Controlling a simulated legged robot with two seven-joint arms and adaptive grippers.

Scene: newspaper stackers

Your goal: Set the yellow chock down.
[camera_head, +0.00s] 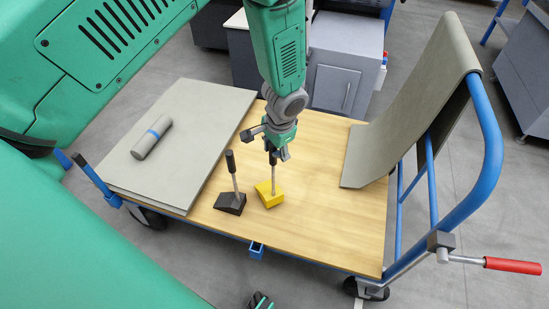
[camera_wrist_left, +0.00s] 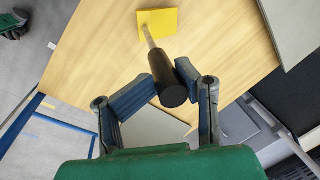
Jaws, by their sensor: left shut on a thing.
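The yellow chock (camera_head: 269,194) is a small wedge with an upright rod and a dark grip. My left gripper (camera_head: 279,155) is over it and shut on the dark grip (camera_wrist_left: 168,82). In the left wrist view the yellow base (camera_wrist_left: 157,22) lies beyond the grip, over the wooden deck (camera_head: 320,220). The base is at or very near the deck; I cannot tell if it touches. A black chock (camera_head: 230,203) with its own upright handle stands close to its left. A green and black part at the bottom edge may be my right gripper (camera_head: 261,301); its fingers are unclear.
Grey sheets (camera_head: 190,115) with a rolled bundle (camera_head: 152,137) lie on the cart's left. A grey sheet (camera_head: 425,95) drapes over the blue handle rail (camera_head: 490,130) at right. A red lever (camera_head: 512,266) sticks out at lower right. The deck's front right is clear.

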